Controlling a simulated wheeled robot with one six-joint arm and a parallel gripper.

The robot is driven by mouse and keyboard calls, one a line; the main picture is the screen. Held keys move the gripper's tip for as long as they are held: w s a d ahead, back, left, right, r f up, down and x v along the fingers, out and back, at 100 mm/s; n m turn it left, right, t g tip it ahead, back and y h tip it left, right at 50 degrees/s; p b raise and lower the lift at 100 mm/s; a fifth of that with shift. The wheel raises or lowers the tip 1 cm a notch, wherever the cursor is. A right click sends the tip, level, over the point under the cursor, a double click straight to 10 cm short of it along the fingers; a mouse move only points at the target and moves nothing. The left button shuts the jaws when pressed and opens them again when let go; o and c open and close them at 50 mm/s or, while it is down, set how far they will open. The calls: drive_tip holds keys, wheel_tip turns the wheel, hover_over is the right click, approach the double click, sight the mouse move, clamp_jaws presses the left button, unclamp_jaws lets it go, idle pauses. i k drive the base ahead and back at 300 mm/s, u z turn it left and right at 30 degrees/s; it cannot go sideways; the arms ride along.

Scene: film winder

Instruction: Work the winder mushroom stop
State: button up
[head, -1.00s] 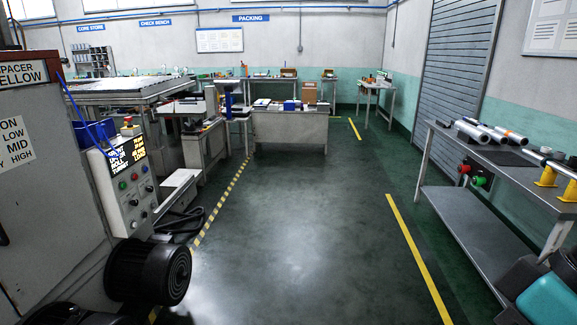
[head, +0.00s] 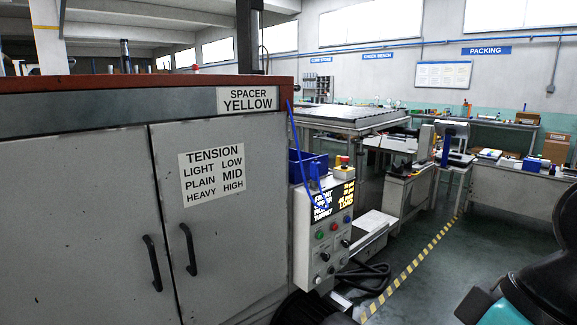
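The winder's control box (head: 322,238) stands just right of the picture's middle, beyond the grey cabinet. On its top sits a small red mushroom stop (head: 343,159) on a yellow base. It is too small to tell whether it is pressed in. Below it is a lit display (head: 334,201) with white and yellow text. The box's face carries small red and green buttons and dark knobs. My gripper is not in view; only a black and teal part of my arm shows at the lower right, well apart from the box.
A grey two-door cabinet (head: 80,215) with a red-brown top fills the left. A blue bin (head: 308,167) sits behind the control box. Dark cables (head: 363,277) lie at the box's foot. Open floor (head: 440,290) lies right of the yellow-black striped line.

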sight(344, 159)
drive_tip(key=z, duration=0.15)
drive_tip(key=i, duration=2.5)
drive_tip(key=u, duration=0.5)
